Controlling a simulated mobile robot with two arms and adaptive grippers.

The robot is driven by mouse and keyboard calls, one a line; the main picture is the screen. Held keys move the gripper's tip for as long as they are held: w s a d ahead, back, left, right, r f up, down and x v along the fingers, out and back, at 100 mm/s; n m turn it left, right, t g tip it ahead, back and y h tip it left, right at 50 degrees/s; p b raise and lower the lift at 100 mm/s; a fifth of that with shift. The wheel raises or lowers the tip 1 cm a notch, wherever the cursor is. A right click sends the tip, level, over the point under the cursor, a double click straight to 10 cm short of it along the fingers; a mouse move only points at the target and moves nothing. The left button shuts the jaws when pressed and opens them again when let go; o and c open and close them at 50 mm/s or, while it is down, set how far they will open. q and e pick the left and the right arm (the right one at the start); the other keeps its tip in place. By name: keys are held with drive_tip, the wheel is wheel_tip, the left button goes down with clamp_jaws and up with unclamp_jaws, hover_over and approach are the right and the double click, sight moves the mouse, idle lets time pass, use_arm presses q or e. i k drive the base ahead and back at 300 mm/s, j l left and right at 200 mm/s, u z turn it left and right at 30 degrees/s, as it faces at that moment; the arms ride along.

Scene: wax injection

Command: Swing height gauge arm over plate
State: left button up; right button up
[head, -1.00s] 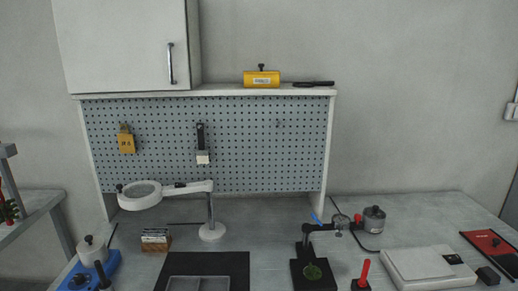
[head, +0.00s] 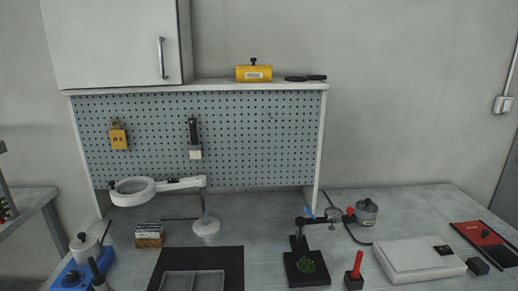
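The height gauge stands at the centre right of the bench in the head view. Its black base plate (head: 298,275) carries a round green piece (head: 306,265). A dark post rises behind the plate, and the gauge arm (head: 315,221) reaches from it to the right. The arm has a blue-tipped lever (head: 309,212), a round dial (head: 333,216) and a red knob (head: 350,213). The dial end lies to the right of the plate rather than above the green piece. Neither of my grippers is in view.
A red-handled tool (head: 355,271) stands just right of the plate. A grey pot (head: 367,211) sits behind the dial. A white flat device (head: 420,259) lies to the right. A black mat with a tray (head: 228,259) and a magnifier lamp (head: 206,225) are on the left.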

sight(329, 218)
drive_tip(key=i+l+u, duration=0.1)
drive_tip(key=l, duration=0.4)
drive_tip(key=i+l+u, duration=0.1)
drive_tip(key=l, duration=0.4)
drive_tip(key=l+u, duration=0.1)
drive_tip(key=l, duration=0.45)
